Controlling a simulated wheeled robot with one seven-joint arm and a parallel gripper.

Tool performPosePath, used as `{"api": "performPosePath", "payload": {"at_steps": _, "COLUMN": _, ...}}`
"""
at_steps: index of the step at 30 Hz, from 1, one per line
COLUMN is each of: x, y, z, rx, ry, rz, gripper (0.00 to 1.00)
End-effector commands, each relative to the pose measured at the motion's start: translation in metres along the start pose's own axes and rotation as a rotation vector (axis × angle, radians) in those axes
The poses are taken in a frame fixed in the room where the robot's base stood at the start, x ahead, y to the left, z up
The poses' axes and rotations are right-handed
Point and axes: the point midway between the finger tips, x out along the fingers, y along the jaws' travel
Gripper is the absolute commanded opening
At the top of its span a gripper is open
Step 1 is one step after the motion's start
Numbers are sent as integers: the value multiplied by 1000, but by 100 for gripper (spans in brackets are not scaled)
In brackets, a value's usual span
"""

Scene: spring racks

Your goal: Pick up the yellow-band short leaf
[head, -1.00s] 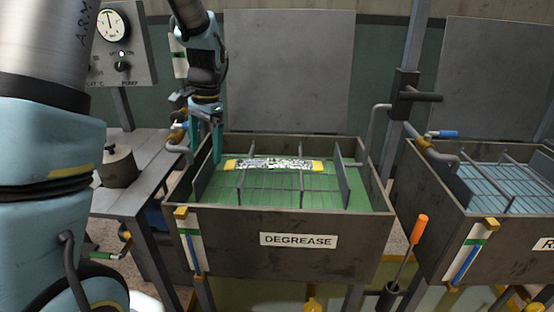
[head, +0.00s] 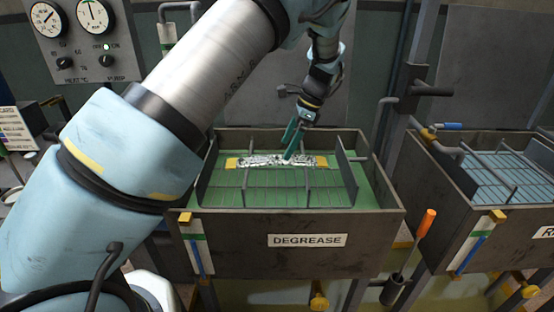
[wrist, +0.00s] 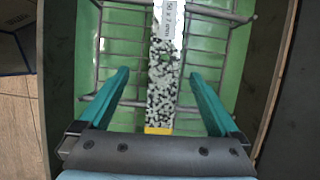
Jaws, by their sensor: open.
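The yellow-band short leaf (head: 274,160) is a flat bar with a speckled black-and-white surface and yellow ends. It lies across the wire rack (head: 252,197) in the green-floored tank marked DEGREASE. In the wrist view the leaf (wrist: 161,95) runs lengthwise up the middle, its near yellow end at the bottom and a printed label near the top. My gripper (head: 290,153) is over the leaf's right half in the head view. Its teal fingers (wrist: 162,95) are open, one on each side of the leaf with gaps between. I cannot tell the remaining height.
The DEGREASE tank (head: 290,255) has raised walls around the rack, and upright rack plates stand at its ends. A second tank (head: 470,227) with blue contents stands to the right. An orange-handled tool (head: 427,222) stands between them.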

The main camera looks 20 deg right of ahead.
Motion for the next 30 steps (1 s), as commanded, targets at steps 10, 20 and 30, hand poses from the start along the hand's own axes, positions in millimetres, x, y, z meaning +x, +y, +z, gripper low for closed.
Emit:
{"api": "performPosePath", "payload": {"at_steps": 10, "x": 41, "y": -7, "z": 7, "rx": -1, "ry": -2, "rz": 2, "gripper": 98}}
{"api": "performPosePath", "payload": {"at_steps": 20, "x": 53, "y": -8, "z": 6, "rx": -2, "ry": 0, "rz": -1, "gripper": 98}}
{"api": "performPosePath", "payload": {"at_steps": 30, "x": 53, "y": -8, "z": 6, "rx": -2, "ry": 0, "rz": 0, "gripper": 63}}
